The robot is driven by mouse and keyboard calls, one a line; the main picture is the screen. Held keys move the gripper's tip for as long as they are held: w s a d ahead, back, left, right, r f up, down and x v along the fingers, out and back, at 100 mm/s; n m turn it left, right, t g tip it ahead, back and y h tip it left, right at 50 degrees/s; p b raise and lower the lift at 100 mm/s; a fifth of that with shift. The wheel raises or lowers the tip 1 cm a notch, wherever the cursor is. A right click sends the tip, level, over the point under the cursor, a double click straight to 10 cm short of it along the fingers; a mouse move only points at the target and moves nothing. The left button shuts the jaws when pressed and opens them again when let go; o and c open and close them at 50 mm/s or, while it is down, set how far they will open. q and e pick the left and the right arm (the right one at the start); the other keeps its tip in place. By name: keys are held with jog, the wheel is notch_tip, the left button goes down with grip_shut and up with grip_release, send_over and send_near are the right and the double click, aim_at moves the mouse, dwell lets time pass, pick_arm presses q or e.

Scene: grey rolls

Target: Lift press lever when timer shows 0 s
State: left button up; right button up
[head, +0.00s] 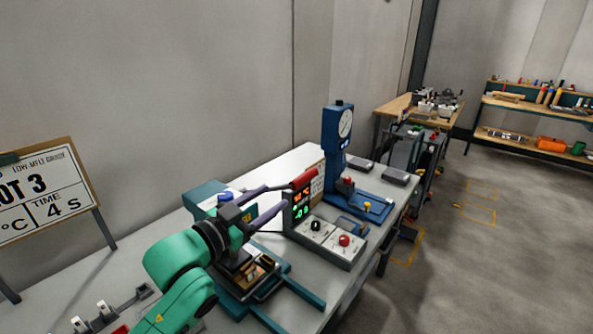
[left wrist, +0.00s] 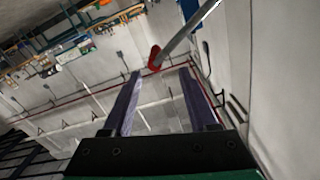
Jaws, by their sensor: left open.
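The press lever shows in the left wrist view as a grey rod with a red grip (left wrist: 155,57); the red grip (head: 303,178) also shows in the head view. My left gripper (head: 287,194) has two purple fingers, open and empty. In the left wrist view the grip appears beyond the fingertips (left wrist: 160,76), in line with the gap between them; I cannot tell whether they touch. The teal heat press (head: 205,192) is partly hidden behind my green arm. The timer display (head: 301,205) has red digits above green ones, too small to read surely. My right gripper is out of view.
A control box (head: 330,240) with black and red knobs sits right of the press. A blue gauge press (head: 336,140) stands behind it. A sign (head: 45,195) at left reads "TIME 4 s". A wall is behind the bench; open floor lies to the right.

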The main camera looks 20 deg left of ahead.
pick_arm(q)
jog(key=p, duration=0.2)
send_near(308, 171)
jog(key=x, duration=0.3)
jog(key=shift+d+f, duration=0.1)
jog(key=shift+d, duration=0.35)
jog(key=x, duration=0.2)
jog(key=p+x, duration=0.1)
jog(key=x, duration=0.1)
jog(key=p+x, duration=0.1)
jog(key=x, duration=0.1)
jog(key=shift+w+a+f, duration=0.25)
jog(key=shift+w+f, duration=0.1)
jog(key=shift+w, duration=0.05)
jog(key=shift+w+d, duration=0.1)
jog(key=shift+d, duration=0.1)
jog(key=shift+a+f, duration=0.1)
jog(key=c, duration=0.8)
grip_shut()
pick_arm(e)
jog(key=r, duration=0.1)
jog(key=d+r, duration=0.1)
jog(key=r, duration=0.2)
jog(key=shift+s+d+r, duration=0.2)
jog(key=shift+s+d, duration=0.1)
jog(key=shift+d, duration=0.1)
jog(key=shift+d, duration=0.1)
